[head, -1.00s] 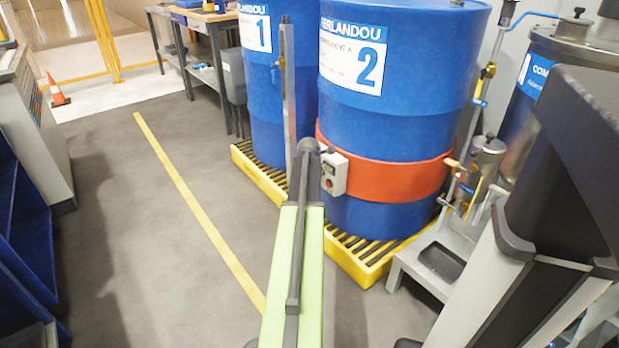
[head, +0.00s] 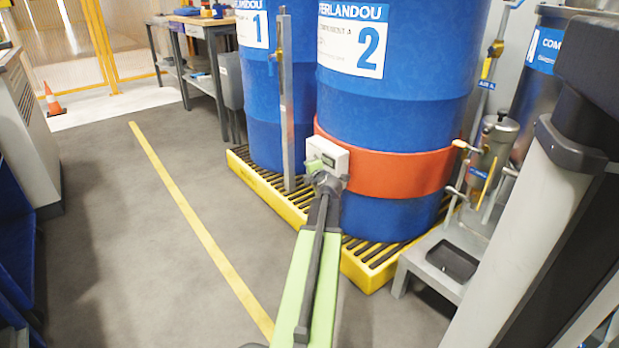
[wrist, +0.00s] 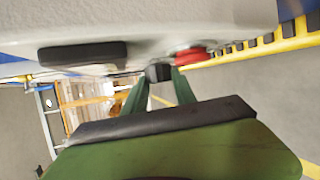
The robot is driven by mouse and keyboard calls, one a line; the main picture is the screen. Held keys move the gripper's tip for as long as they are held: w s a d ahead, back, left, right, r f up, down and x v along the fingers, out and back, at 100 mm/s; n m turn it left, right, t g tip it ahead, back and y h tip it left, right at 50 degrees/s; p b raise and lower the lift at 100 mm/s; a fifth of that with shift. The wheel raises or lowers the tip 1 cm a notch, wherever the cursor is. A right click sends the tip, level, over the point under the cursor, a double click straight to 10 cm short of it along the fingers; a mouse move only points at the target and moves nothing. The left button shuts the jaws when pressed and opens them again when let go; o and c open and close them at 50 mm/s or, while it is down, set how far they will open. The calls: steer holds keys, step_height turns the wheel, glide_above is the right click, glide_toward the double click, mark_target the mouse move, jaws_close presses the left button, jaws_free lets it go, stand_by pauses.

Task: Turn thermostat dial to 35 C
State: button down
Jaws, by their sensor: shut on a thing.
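The thermostat box (head: 335,152) is a pale box on the orange-red heater band (head: 400,168) around drum 2 (head: 395,105). My gripper (head: 314,164) is at the box's left front. In the wrist view, the two green fingers of my gripper (wrist: 159,78) are shut on a small dark dial (wrist: 158,71) under the pale box face (wrist: 150,25). A red button (wrist: 190,54) is just right of the dial. A black bar-shaped part (wrist: 83,54) is to the left. The dial's scale and setting cannot be read in either view.
Drum 1 (head: 262,132) stands left of drum 2 on a yellow spill pallet (head: 262,197). A grey upright post (head: 286,110) is left of the box. A grey stand (head: 445,262) is at the right. The floor left of the pallet is clear.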

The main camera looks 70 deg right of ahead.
steer(key=shift+w, duration=0.1)
stand_by(0.4)
steer(key=c, duration=1)
jaws_free()
